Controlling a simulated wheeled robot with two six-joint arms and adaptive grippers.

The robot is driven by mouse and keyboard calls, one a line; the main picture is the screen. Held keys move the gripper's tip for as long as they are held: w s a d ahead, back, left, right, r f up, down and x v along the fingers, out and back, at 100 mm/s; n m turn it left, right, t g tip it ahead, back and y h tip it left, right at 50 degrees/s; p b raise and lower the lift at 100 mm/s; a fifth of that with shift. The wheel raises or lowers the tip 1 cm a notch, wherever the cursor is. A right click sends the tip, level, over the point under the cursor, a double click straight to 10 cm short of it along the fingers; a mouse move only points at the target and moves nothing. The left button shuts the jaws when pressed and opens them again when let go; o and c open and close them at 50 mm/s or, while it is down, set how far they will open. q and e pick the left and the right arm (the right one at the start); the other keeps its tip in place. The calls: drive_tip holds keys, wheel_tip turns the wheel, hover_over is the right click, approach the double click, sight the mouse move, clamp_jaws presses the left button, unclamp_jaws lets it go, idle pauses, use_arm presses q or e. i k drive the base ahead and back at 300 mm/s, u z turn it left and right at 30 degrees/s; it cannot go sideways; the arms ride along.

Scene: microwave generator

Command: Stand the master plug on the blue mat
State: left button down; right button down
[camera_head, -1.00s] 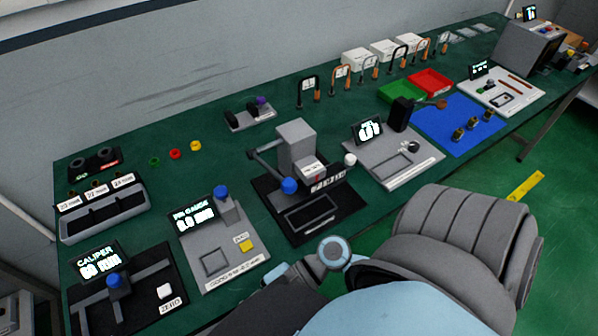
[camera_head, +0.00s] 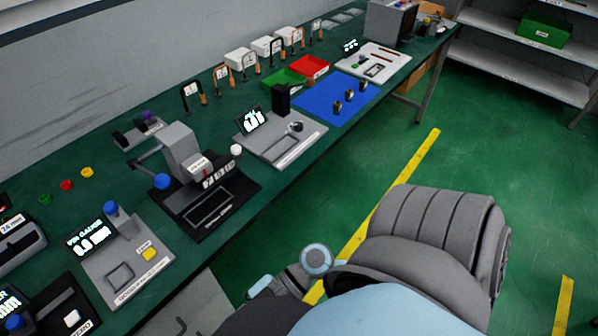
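The blue mat (camera_head: 322,104) lies on the green bench toward the back right. Several small brass-and-dark plugs stand on it in a slanting row, including a front plug (camera_head: 337,106), a middle plug (camera_head: 349,94) and a rear plug (camera_head: 362,85). I cannot tell which piece is the master plug. A dark piece with a purple end (camera_head: 148,117) lies on a small grey stand at the back left. A round metal piece (camera_head: 296,127) sits on the grey gauge plate left of the mat. Parts of my own arm and body show at the bottom, but neither gripper is visible.
A black post (camera_head: 281,98) and a lit display (camera_head: 252,121) stand on the gauge plate (camera_head: 285,150). Green (camera_head: 282,78) and red (camera_head: 310,66) trays sit behind the mat. Gauges fill the left bench. Open floor with yellow lines (camera_head: 400,175) lies right, before shelves (camera_head: 530,75).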

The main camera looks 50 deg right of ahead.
sight(320, 88)
drive_tip(key=z, duration=2.95)
drive_tip(key=i, duration=3.2)
drive_tip(key=u, duration=3.3)
